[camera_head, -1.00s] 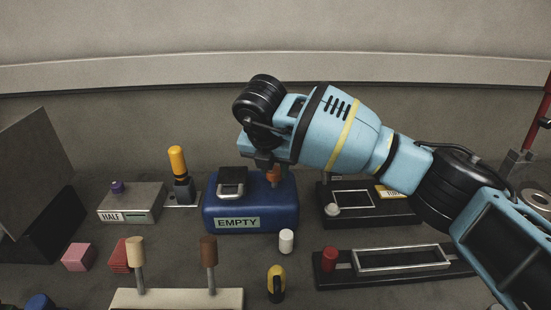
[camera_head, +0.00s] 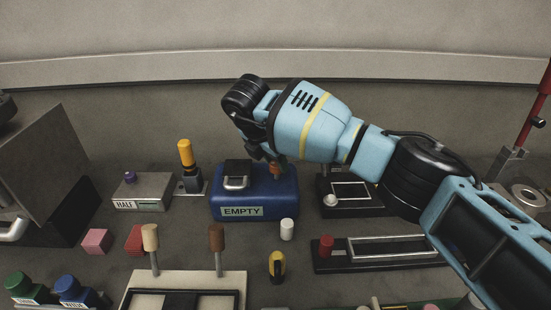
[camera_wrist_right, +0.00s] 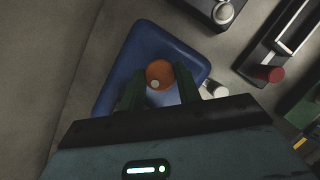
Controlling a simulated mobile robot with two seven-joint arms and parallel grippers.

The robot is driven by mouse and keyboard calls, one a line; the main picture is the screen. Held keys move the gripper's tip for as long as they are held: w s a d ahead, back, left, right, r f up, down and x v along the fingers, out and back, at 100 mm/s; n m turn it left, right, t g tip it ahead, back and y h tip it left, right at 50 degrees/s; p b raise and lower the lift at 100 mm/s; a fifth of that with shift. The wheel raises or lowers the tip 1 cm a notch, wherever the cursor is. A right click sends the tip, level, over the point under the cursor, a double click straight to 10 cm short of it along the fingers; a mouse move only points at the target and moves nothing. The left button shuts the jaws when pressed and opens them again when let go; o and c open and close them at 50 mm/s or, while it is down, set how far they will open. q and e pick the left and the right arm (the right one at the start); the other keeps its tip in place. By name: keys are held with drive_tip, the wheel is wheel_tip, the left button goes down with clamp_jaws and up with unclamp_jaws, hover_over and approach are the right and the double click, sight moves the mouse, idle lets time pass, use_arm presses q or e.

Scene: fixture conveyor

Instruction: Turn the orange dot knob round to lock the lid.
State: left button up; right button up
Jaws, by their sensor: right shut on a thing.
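The orange knob (camera_wrist_right: 159,73) with a pale dot shows between the two fingers of my right gripper (camera_wrist_right: 158,88) in the right wrist view. The dot is on the knob's near left side there. The knob sits on top of the blue box (camera_head: 284,203) labelled EMPTY, at its right end; a bit of the knob shows in the head view (camera_head: 276,169). My right gripper (camera_head: 267,160) is shut on the knob from above. The black lid part with a metal handle (camera_head: 237,175) is on the box's left half. My left gripper is not in view.
A grey box (camera_head: 143,193) labelled HALF and a yellow-topped lever (camera_head: 186,155) stand left of the blue box. A white cylinder (camera_head: 287,229) and a yellow-black item (camera_head: 277,266) stand in front. Black slide fixtures (camera_head: 335,266) lie to the right.

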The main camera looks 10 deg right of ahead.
drive_tip(key=shift+r, duration=0.15)
drive_tip(key=o, duration=1)
drive_tip(key=shift+c, duration=0.2)
drive_tip(key=v, duration=0.7)
drive_tip(key=shift+r, duration=0.35)
drive_tip(key=shift+s+a, duration=0.1)
